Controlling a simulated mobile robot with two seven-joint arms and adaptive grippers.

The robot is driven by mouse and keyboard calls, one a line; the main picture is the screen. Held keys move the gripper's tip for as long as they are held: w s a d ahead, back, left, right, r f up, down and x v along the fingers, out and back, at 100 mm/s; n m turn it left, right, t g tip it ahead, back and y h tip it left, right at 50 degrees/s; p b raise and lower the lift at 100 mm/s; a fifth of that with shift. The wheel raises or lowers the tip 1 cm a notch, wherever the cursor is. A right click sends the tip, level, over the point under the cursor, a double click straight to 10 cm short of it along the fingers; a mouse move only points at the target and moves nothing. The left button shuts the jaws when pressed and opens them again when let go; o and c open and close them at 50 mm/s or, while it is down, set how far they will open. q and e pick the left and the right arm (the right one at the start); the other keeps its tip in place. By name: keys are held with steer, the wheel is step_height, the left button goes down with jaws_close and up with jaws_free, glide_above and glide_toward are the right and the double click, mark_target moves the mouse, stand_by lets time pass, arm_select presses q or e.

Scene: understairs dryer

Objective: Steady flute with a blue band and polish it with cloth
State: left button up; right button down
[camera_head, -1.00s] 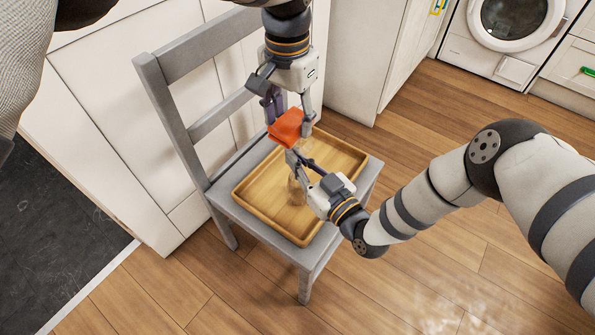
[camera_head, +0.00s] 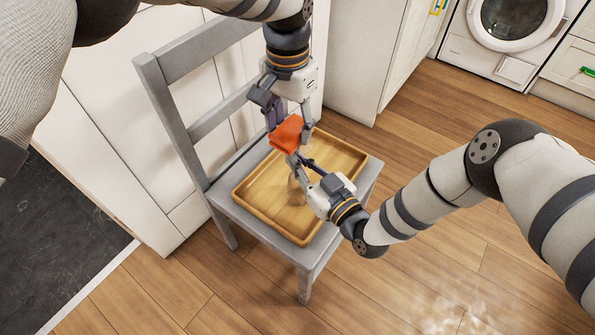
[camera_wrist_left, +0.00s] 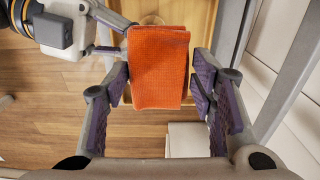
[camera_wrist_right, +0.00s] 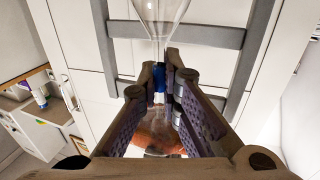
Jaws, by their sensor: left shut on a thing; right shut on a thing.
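My left gripper (camera_head: 288,112) comes down from the top of the head view, shut on an orange cloth (camera_head: 286,134). The folded cloth (camera_wrist_left: 158,68) hangs between its fingers in the left wrist view. My right gripper (camera_head: 300,168), just below the cloth, is shut on a clear glass flute. In the right wrist view the flute's blue band (camera_wrist_right: 159,79) is between the fingertips and its clear bowl (camera_wrist_right: 161,14) extends to the top edge. The cloth (camera_wrist_right: 157,136) appears behind the right fingers. Whether cloth and glass touch is hidden.
A wooden tray (camera_head: 247,192) lies on the grey chair's seat beneath both grippers. The chair's back (camera_head: 172,105) rises left of the left gripper. White cabinets (camera_head: 130,130) stand behind. A washer or dryer (camera_head: 490,45) is at the top right. The wooden floor at right is clear.

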arm_select(q)
steer(key=shift+d, duration=0.1)
